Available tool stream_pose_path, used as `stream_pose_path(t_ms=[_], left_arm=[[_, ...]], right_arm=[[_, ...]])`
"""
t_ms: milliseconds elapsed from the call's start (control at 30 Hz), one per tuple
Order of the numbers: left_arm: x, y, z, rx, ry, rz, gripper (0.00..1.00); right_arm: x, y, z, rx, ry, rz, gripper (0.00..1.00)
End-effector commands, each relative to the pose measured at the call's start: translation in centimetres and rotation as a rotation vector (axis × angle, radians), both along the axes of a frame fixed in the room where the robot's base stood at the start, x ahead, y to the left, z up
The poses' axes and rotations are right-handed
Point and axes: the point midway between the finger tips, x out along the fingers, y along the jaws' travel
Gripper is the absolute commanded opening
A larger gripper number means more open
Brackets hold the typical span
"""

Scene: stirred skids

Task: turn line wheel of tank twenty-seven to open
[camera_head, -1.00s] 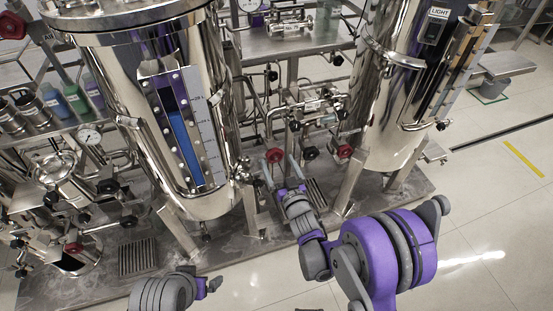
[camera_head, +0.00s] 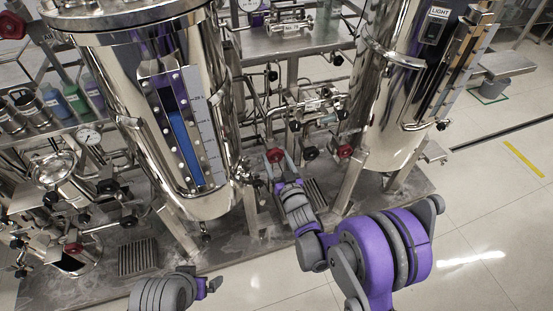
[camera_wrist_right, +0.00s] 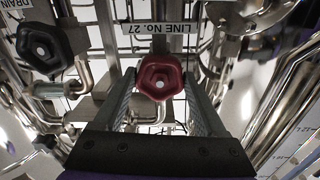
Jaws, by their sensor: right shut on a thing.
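The line wheel, a small red handwheel (camera_head: 276,155), is low on the pipework between the two steel tanks. In the right wrist view the red wheel (camera_wrist_right: 160,77) sits between my two fingers, under a label reading LINE No. 27 (camera_wrist_right: 161,28) that appears upside down. My right gripper (camera_head: 278,163) is shut on this wheel, its fingers on opposite sides of the rim.
A black handwheel (camera_wrist_right: 45,48) near a DRAIN label is left of the fingers. In the head view, another black wheel (camera_head: 310,153) and a second red wheel (camera_head: 345,151) are to the right. The left tank (camera_head: 215,130) and right tank (camera_head: 385,110) flank the arm. Open floor lies right.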

Motion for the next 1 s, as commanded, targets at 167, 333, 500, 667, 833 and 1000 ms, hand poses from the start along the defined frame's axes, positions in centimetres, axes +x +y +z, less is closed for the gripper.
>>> stream_pose_path(t_ms=[167,333,500,667,833,1000], left_arm=[[0.0,0.0,-0.01,0.0,0.0,0.0,1.0],[0.0,0.0,-0.06,0.0,0.0,0.0,1.0],[0.02,0.0,-0.13,0.0,0.0,0.0,1.0],[0.02,0.0,-0.15,0.0,0.0,0.0,1.0],[0.01,0.0,-0.09,0.0,0.0,0.0,1.0],[-0.01,0.0,0.06,0.0,0.0,0.0,1.0]], right_arm=[[-0.02,-0.01,-0.01,-0.01,-0.003,0.0,0.18],[-0.02,0.0,-0.03,-0.061,-0.02,0.0,0.18],[-0.02,0.0,-0.05,-0.161,-0.051,0.0,0.18],[-0.03,0.0,-0.05,-0.292,-0.094,0.0,0.18],[-0.03,-0.01,-0.04,-0.447,-0.144,0.0,0.18],[-0.04,-0.01,-0.02,-0.601,-0.194,0.0,0.18]])
